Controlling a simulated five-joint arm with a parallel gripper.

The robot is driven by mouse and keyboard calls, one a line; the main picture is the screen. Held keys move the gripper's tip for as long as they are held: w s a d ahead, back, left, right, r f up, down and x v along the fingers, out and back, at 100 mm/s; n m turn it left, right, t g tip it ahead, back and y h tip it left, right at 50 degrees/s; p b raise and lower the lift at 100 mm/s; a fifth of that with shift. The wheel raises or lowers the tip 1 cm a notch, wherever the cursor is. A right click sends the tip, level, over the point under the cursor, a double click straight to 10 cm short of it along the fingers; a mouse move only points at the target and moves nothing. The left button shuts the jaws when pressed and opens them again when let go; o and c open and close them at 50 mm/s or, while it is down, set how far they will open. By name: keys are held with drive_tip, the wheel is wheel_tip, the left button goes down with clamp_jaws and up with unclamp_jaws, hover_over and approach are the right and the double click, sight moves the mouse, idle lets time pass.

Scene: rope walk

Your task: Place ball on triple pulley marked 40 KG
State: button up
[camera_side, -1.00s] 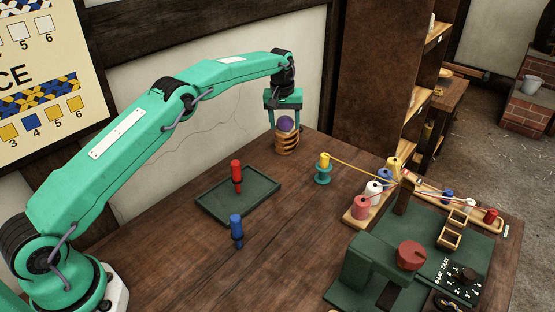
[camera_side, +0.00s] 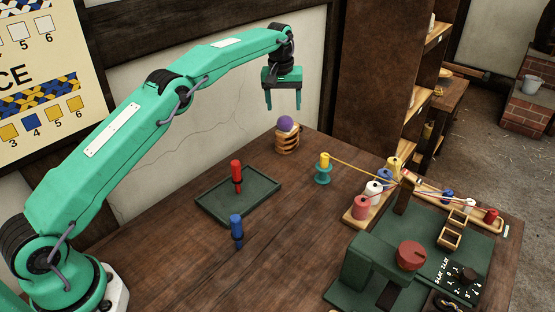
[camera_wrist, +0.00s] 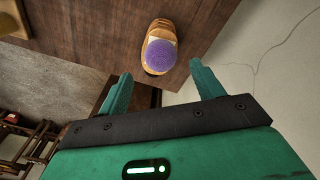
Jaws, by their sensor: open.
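A purple ball (camera_side: 285,123) rests on top of the tan wooden pulley block (camera_side: 287,142), which stands upright near the back edge of the table. In the wrist view the ball (camera_wrist: 160,55) covers much of the pulley block (camera_wrist: 161,29). No 40 KG marking can be read on it. My gripper (camera_side: 284,104) is open and empty, its fingers pointing down a little above and behind the ball, apart from it. In the wrist view the ball shows beyond the gap between my open fingertips (camera_wrist: 160,75).
A green tray (camera_side: 262,192) holds a red bobbin (camera_side: 236,176); a blue bobbin (camera_side: 236,231) stands in front. Several spools stand there. The front left table is clear.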

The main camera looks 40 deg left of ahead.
sight(282, 122)
drive_tip(key=shift+s+r, duration=0.15)
drive_tip(key=shift+r, duration=1.2)
drive_tip(key=shift+s+r, duration=0.15)
drive_tip(key=shift+r, duration=1.15)
drive_tip(key=shift+r, duration=0.2)
drive_tip(key=s+d+r+m+t, duration=0.1)
drive_tip(key=s+r+m, duration=0.1)
drive_tip(key=s+r, duration=0.7)
drive_tip(key=s+d+r+m+t, duration=0.1)
drive_tip(key=s+r+m, duration=0.1)
drive_tip(key=s+r, duration=0.6)
drive_tip(key=s+f+m, duration=0.1)
drive_tip(key=s+f, duration=0.3)
drive_tip(key=s, duration=0.5)
drive_tip(key=s+f+m+t, duration=0.1)
drive_tip(key=s+f, duration=0.3)
drive_tip(key=s, duration=0.5)
drive_tip(key=s+d+f+t, duration=0.1)
drive_tip(key=s+f, duration=0.4)
drive_tip(key=s, duration=0.4)
drive_tip(key=shift+s+m, duration=0.3)
drive_tip(key=shift+m, duration=0.1)
